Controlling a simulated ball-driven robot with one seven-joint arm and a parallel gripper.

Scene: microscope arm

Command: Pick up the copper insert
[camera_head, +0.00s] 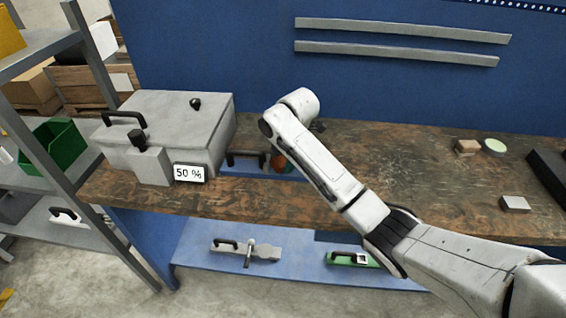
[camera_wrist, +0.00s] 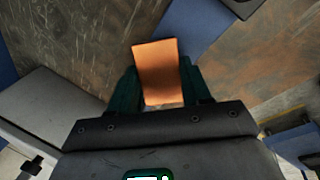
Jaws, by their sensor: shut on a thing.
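The copper insert (camera_wrist: 156,66) is a flat orange-brown block in the wrist view. It sits between the two dark green fingers of my gripper (camera_wrist: 158,88), which is shut on it. Its far end sticks out past the fingertips. Behind it in the wrist view is the worn brown bench top. In the head view, a small orange patch (camera_head: 277,160) shows beside the end of my arm, near a black handle; my gripper is mostly hidden there. I cannot tell how high the insert is held.
A grey box (camera_head: 170,115) with a "50 %" display (camera_head: 189,173) stands left of my arm on the worn bench (camera_head: 400,160). Small blocks (camera_head: 515,204) lie at the right. Handled pieces rest on the blue lower shelf (camera_head: 305,263). A metal rack stands at the far left.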

